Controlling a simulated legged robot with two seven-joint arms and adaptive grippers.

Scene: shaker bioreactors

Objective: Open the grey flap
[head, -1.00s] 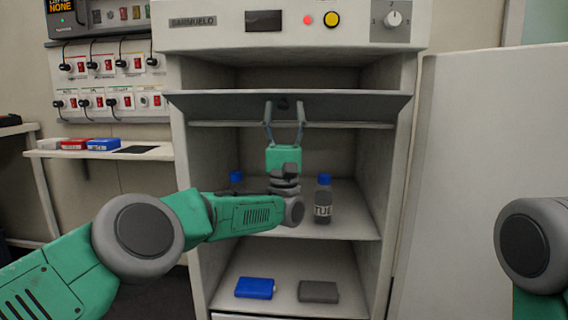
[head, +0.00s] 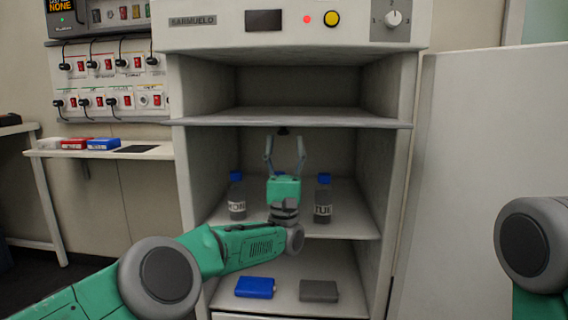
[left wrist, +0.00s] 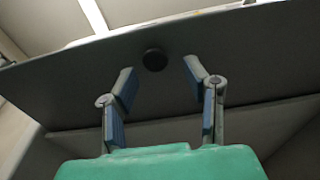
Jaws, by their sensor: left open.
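The grey flap (head: 330,116) lies about level across the cabinet, below the open upper compartment. Its front edge faces me and its top surface shows. Its dark round knob (head: 283,131) shows just under that edge. In the left wrist view the underside of the flap (left wrist: 260,65) fills the upper part, with the knob (left wrist: 155,60) between the fingers. My left gripper (head: 285,148) is open and empty below the flap, fingers pointing up; it also shows in the left wrist view (left wrist: 160,78). The fingers appear apart from the knob. My right gripper is out of view.
Bottles (head: 237,197) and (head: 323,198) stand on the middle shelf, either side of my left gripper. A blue box (head: 255,288) and a grey box (head: 318,291) lie on the lower shelf. The open cabinet door (head: 470,180) stands to the right.

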